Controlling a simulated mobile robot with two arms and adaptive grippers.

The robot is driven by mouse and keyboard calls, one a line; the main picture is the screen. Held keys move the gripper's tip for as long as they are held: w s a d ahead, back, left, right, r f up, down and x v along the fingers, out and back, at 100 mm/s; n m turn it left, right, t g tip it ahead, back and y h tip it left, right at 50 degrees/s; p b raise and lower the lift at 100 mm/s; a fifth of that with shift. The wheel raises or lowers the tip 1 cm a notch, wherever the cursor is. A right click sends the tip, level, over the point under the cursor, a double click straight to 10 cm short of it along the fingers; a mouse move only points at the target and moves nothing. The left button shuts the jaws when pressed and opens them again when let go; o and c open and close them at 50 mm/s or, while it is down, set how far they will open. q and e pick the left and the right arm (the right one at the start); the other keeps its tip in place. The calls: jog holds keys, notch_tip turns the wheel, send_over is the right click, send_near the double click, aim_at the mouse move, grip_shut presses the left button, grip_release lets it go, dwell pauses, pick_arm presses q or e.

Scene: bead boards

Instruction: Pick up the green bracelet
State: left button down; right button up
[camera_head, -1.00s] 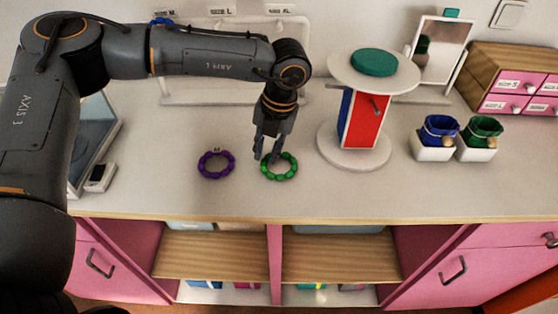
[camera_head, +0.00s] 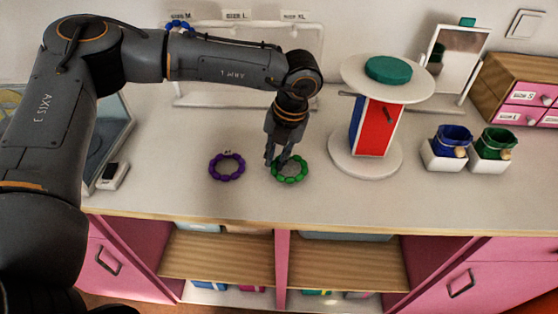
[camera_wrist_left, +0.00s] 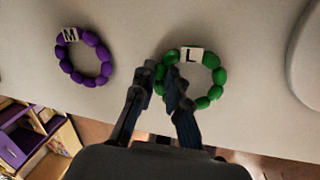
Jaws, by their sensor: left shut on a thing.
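The green bracelet (camera_head: 290,169), a ring of green beads with a white tile marked L, lies on the white counter in the head view. It also shows in the left wrist view (camera_wrist_left: 216,76). My left gripper (camera_head: 277,163) is lowered at the bracelet's left side, and its fingers (camera_wrist_left: 158,84) are shut on the beads there. The fingers hide part of the ring. My right gripper is in neither view.
A purple bracelet (camera_head: 227,167) marked M lies just left of the green one. To the right stands a round white stand (camera_head: 365,165) with a red and blue column. Blue (camera_head: 449,141) and green (camera_head: 494,145) bags sit in white holders farther right. The counter's front edge is close.

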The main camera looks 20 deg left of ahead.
aim_at(287, 177)
pick_arm(q)
notch_tip(287, 177, up, 2)
jog(key=shift+r, duration=0.25)
jog(key=s+d+r, duration=0.1)
jog(key=s+d+r+b, duration=0.1)
jog(key=r, duration=0.1)
jog(key=s+d+r, duration=0.1)
jog(key=r, duration=0.1)
jog(key=shift+d+r+b, duration=0.1)
jog(key=shift+d+b, duration=0.2)
jog(key=shift+b, duration=0.05)
jog(key=s+d+r+b, duration=0.2)
jog(key=s+d+r, duration=0.2)
jog(key=s+d, duration=0.2)
jog(key=shift+d+r, duration=0.35)
jog(key=shift+d, duration=0.15)
jog(key=shift+s, duration=0.1)
